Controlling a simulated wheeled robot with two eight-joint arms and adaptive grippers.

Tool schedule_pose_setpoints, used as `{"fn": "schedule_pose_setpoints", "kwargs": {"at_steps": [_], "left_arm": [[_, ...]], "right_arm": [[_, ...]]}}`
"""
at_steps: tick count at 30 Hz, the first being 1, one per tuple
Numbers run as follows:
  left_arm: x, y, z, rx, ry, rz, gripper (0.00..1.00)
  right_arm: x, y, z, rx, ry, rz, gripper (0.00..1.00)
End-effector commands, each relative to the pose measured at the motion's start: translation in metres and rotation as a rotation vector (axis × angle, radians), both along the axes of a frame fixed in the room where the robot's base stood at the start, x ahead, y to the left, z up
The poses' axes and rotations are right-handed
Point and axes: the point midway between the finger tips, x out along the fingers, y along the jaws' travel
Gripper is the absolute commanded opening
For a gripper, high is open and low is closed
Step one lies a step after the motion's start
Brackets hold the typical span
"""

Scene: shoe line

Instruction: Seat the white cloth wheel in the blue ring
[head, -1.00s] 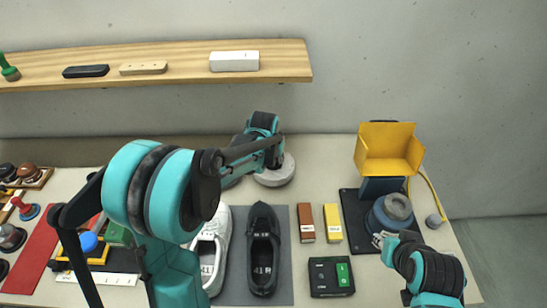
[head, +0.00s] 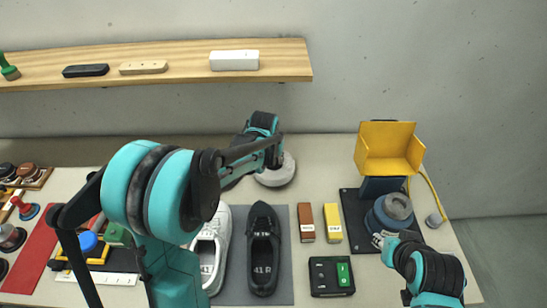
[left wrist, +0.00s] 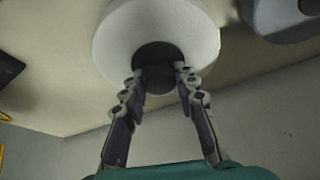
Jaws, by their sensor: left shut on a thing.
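The white cloth wheel (head: 277,176) lies at the back of the table, partly hidden by my left gripper (head: 272,152). In the left wrist view, the white wheel (left wrist: 112,45) has a dark centre, and my left gripper (left wrist: 158,72) is shut on that centre. A grey-blue round part (left wrist: 290,22) beside the wheel is cut off by the frame; I cannot tell whether it is the blue ring. In the head view, my right gripper (head: 384,246) is by the front of the blue round machine (head: 378,224); its jaw state is unclear.
The machine carries a grey disc and stands on a black base near a yellow hood (head: 388,150). A white shoe (head: 212,245) and a black shoe (head: 263,250) lie on a grey mat (head: 285,285). Brown (head: 306,222) and yellow (head: 333,222) blocks stand nearby.

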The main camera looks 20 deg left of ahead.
Motion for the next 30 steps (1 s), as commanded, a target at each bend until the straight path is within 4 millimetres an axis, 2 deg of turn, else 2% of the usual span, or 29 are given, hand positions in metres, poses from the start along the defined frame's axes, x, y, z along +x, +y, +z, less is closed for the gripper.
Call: {"fn": "schedule_pose_setpoints", "kwargs": {"at_steps": [16,17,18,26,30], "left_arm": [[0.000,0.000,-0.012,0.000,0.000,0.000,0.00],[0.000,0.000,-0.012,0.000,0.000,0.000,0.31],[0.000,0.000,-0.011,0.000,0.000,0.000,0.37],[0.000,0.000,-0.011,0.000,0.000,0.000,0.37],[-0.002,0.000,-0.003,0.000,0.000,0.000,0.37]], "right_arm": [[0.000,0.000,-0.009,0.000,0.000,0.000,0.31],[0.000,0.000,-0.009,0.000,0.000,0.000,0.31],[0.000,0.000,-0.009,0.000,0.000,0.000,0.31],[0.000,0.000,-0.008,0.000,0.000,0.000,0.31],[0.000,0.000,-0.002,0.000,0.000,0.000,0.31]]}}
